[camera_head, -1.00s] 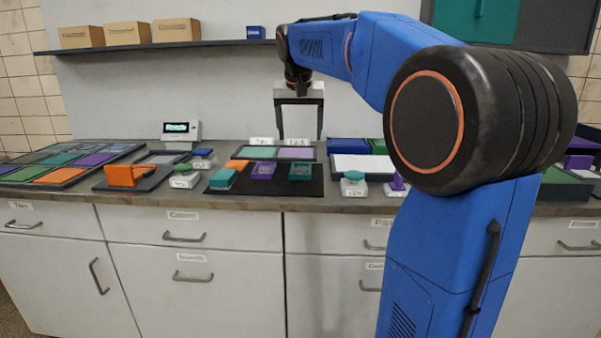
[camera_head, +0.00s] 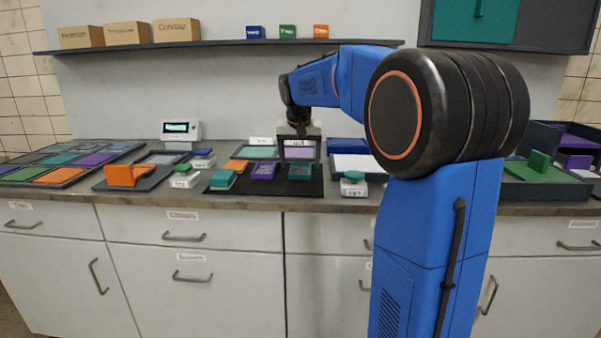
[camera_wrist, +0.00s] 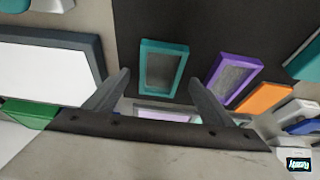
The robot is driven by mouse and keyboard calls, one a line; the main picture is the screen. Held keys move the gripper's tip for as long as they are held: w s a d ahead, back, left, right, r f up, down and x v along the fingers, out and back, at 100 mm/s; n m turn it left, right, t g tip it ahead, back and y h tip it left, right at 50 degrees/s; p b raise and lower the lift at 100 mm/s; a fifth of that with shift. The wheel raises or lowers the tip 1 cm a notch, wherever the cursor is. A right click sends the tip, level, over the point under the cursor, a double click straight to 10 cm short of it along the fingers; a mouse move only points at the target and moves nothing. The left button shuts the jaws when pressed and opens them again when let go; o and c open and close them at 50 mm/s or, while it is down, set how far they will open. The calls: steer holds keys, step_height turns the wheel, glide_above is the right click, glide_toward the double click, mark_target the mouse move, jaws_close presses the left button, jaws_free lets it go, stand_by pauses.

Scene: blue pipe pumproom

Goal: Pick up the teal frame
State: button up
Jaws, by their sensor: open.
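The teal frame (camera_head: 300,172) lies on a black mat at the right end of a row, with a grey inner panel. It also shows in the wrist view (camera_wrist: 147,66), at the top middle. The purple frame (camera_head: 263,170) lies beside it, to its left in the head view and to its right in the wrist view (camera_wrist: 220,68). My gripper (camera_head: 299,155) is open and empty, pointing down above the counter just behind the teal frame. In the wrist view its fingertips (camera_wrist: 158,78) appear on either side of the frame, apart from it.
A tray with a white panel (camera_head: 357,164) stands to the right, with a teal-topped white block (camera_head: 353,184) in front. A shelf (camera_head: 220,45) runs above the counter.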

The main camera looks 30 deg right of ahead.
steer(key=shift+x, duration=0.95)
steer(key=c, duration=1.2)
